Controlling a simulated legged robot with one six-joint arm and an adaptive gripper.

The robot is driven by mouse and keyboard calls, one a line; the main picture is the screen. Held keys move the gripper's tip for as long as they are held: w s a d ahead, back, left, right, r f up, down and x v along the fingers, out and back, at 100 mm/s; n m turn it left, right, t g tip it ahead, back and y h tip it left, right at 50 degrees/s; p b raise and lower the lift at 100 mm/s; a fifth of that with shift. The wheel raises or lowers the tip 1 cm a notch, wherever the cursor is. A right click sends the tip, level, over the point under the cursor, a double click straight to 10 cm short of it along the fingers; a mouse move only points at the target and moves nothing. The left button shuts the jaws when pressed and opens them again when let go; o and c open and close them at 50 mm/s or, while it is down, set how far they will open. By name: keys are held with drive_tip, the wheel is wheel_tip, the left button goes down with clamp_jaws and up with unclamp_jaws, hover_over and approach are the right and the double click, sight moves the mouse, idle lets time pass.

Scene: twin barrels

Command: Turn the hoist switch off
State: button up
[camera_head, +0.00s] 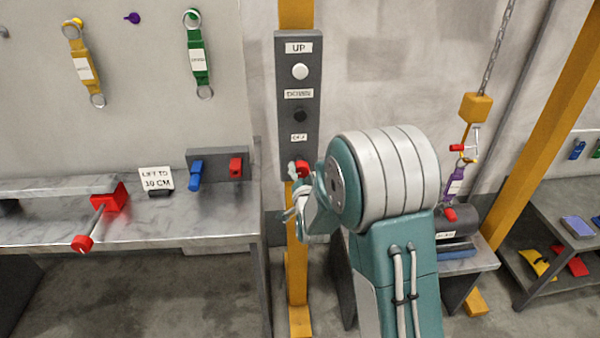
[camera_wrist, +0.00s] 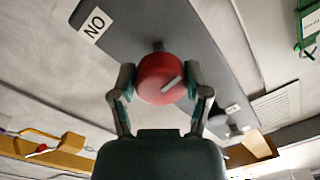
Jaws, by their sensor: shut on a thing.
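The hoist control panel (camera_head: 285,95) is a tall grey box on the yellow post, with a white UP button (camera_head: 300,71), a dark button (camera_head: 299,116) below it and a small label (camera_head: 299,138) that seems to read OFF. The red rotary switch (camera_head: 303,167) sits at its lower end, partly hidden by my gripper (camera_head: 296,182). In the wrist view my gripper (camera_wrist: 160,92) is shut on the red switch knob (camera_wrist: 158,68), one finger on each side. The knob's pale mark slants to the upper right. A label reading NO, likely ON upside down, (camera_wrist: 95,25) is at upper left.
A metal bench (camera_head: 190,228) stands at left with a red-handled lever (camera_head: 100,215), a sign (camera_head: 156,179) and blue and red clips. Yellow posts flank my arm.

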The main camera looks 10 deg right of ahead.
drive_tip(key=n, duration=0.4)
drive_tip(key=shift+d, duration=0.1)
drive_tip(key=n, duration=0.3)
drive_tip(key=shift+n, duration=0.4)
drive_tip(key=n, duration=0.4)
drive_tip(key=shift+r+h, duration=0.1)
drive_tip(key=shift+h, duration=0.2)
drive_tip(key=shift+d+n+g, duration=0.1)
drive_tip(key=shift+n+g, duration=0.2)
drive_tip(key=shift+n, duration=1.7)
drive_tip(key=o, duration=1.1)
drive_tip(key=shift+w, duration=0.1)
drive_tip(key=shift+o, duration=0.2)
